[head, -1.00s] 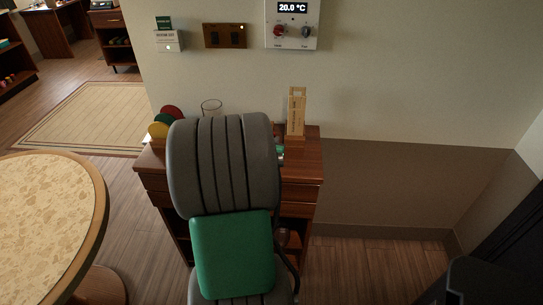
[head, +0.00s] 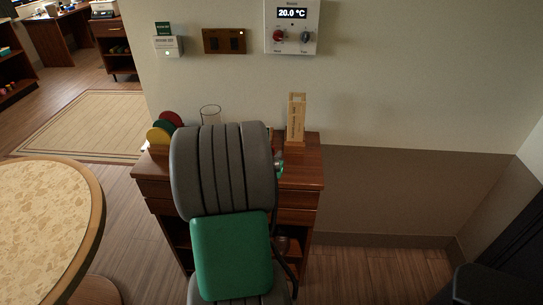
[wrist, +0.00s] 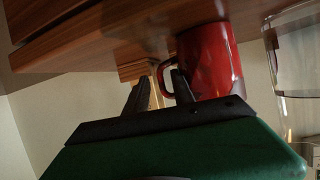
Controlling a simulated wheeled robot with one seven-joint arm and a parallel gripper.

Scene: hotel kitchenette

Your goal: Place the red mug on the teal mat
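The red mug (wrist: 212,62) shows in the wrist view beside the wooden surface, with its handle toward my gripper. My gripper (wrist: 160,92) is open, and the mug's handle appears between or just beyond its fingertips; I cannot tell whether they touch it. In the head view my arm hides the mug and the gripper. A small teal-green patch (head: 279,168) shows at the right edge of my arm on the cabinet; I cannot tell whether it is the teal mat.
The wooden cabinet (head: 302,170) stands against the wall. On it are a pale wooden upright holder (head: 296,118) at right, a clear glass (head: 210,114) and red, green and yellow discs (head: 158,134) at left. A round table (head: 97,215) stands at left.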

